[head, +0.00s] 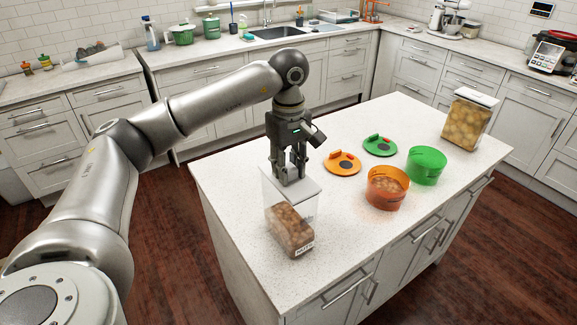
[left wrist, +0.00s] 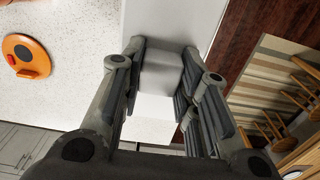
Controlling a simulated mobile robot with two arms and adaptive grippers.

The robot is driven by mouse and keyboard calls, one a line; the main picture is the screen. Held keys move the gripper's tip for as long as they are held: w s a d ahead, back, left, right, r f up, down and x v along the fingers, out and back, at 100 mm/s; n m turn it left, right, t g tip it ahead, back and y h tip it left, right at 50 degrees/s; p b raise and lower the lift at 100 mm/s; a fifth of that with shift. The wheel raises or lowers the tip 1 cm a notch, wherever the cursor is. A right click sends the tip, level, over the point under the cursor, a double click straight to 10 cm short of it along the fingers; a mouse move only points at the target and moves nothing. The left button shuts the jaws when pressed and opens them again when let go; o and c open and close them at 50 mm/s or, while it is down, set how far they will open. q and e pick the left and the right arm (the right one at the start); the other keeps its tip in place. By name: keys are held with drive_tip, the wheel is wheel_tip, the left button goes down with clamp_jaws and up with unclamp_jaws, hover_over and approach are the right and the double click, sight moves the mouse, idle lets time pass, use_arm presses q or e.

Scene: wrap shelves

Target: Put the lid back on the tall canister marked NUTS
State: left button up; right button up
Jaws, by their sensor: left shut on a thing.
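The tall clear canister (head: 290,228) stands upright near the left end of the island, with brown contents in its lower part and a small label (head: 304,248) low on its front. My left gripper (head: 290,177) points straight down above it, shut on the raised grip of the white lid (head: 297,192). The lid is level at the canister's top; I cannot tell whether it rests fully on the rim. In the left wrist view, the pale grip (left wrist: 162,75) is between the fingers, with the white lid below it. My right gripper is out of view.
Right of the canister lie an orange lid (head: 343,163) and a green lid (head: 380,146). The island's front right is clear.

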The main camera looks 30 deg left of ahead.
use_arm(q)
drive_tip(key=shift+f, duration=0.1)
idle(0.3)
drive_tip(key=o, duration=1.2)
drive_tip(key=shift+c, duration=0.2)
drive_tip(key=o, duration=0.6)
drive_tip(key=shift+c, duration=0.2)
drive_tip(key=shift+r+p, duration=2.35)
drive_tip(key=shift+r, duration=1.15)
